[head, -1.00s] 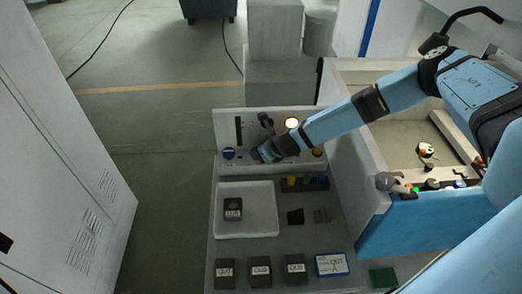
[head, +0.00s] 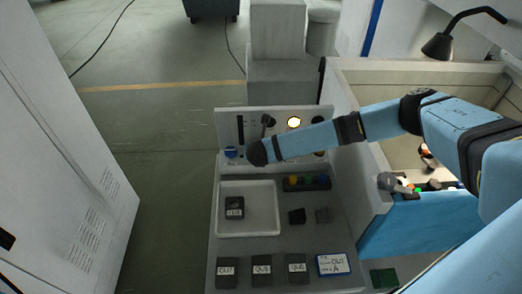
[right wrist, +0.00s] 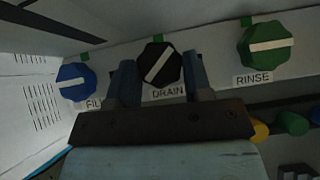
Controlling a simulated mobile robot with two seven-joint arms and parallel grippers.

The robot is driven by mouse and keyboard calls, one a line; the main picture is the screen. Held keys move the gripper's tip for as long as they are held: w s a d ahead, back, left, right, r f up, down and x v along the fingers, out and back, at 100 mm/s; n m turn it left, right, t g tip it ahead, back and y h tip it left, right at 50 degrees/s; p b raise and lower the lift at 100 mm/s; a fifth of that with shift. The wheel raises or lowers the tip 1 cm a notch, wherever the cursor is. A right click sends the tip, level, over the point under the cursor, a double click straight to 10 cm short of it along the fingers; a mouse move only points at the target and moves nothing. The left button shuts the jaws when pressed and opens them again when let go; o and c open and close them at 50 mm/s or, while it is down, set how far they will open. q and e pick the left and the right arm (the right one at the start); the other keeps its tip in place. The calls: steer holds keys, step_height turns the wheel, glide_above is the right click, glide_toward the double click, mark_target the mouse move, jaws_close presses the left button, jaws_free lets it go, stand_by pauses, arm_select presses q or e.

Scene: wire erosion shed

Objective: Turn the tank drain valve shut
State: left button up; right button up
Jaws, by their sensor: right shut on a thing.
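The drain valve (right wrist: 161,66) is a black knob with a white bar, over a DRAIN label, in the right wrist view. Its bar slants from lower left to upper right, and a green mark sits on the panel just above the knob. My right gripper (right wrist: 160,76) has one finger on each side of the knob and is shut on it. In the head view my right arm's wrist end covers the knob and the fingers. My left gripper is in neither view.
A blue knob (right wrist: 76,82) is left of the drain knob and a green RINSE knob (right wrist: 266,45) is right of it. Below the panel are a white tray (head: 276,208), several dark blocks and a labelled card (head: 333,264). A tank wall (head: 356,170) stands at right.

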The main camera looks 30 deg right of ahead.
steer(key=m+h, duration=0.1)
steer(key=m+g+h, duration=0.1)
steer(key=m, duration=0.1)
steer(key=shift+w+a+f+m+g, duration=0.1)
steer(key=shift+w+a+m+g, duration=0.1)
steer(key=shift+m+g, duration=0.1)
steer(key=shift+w+m+g+h, duration=0.1)
steer(key=shift+m+g+h, duration=0.85)
steer(key=shift+m, duration=0.65)
steer(key=o, duration=0.7)
steer(key=shift+c, duration=0.2)
steer(key=b+v, duration=0.2)
steer(key=v, duration=1.2)
steer(key=shift+w, duration=0.25)
steer(key=shift+d, duration=0.15)
